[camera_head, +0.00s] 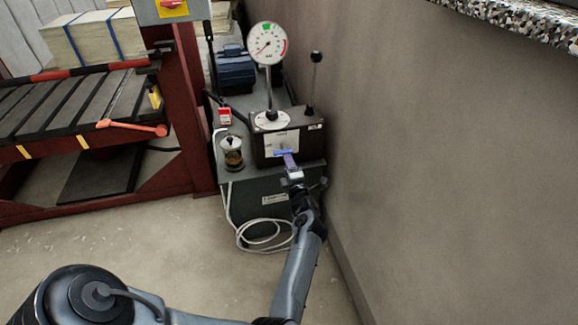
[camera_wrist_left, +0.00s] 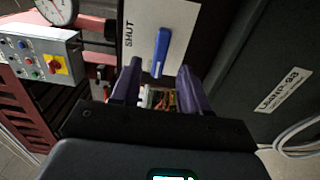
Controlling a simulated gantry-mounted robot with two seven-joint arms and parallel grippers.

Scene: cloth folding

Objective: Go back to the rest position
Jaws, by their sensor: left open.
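My left gripper (camera_head: 290,161) is at the front of a dark box (camera_head: 313,143) that carries a dial gauge. In the left wrist view its two fingers (camera_wrist_left: 160,78) are apart with nothing held between them. A blue handle (camera_wrist_left: 162,52) on a white plate (camera_wrist_left: 183,22) marked "SHUT" shows just beyond and between the fingertips. I cannot tell whether they touch it. In the head view the blue handle (camera_head: 281,152) is partly hidden by the gripper. My right gripper is not in view.
A round gauge (camera_head: 267,43) and an upright lever (camera_head: 314,80) rise from the box. A glass jar (camera_head: 232,153) stands left of it, a white cable (camera_head: 262,236) lies coiled below. A wall (camera_head: 440,150) is close on the right; a red-framed rack (camera_head: 185,110) stands left.

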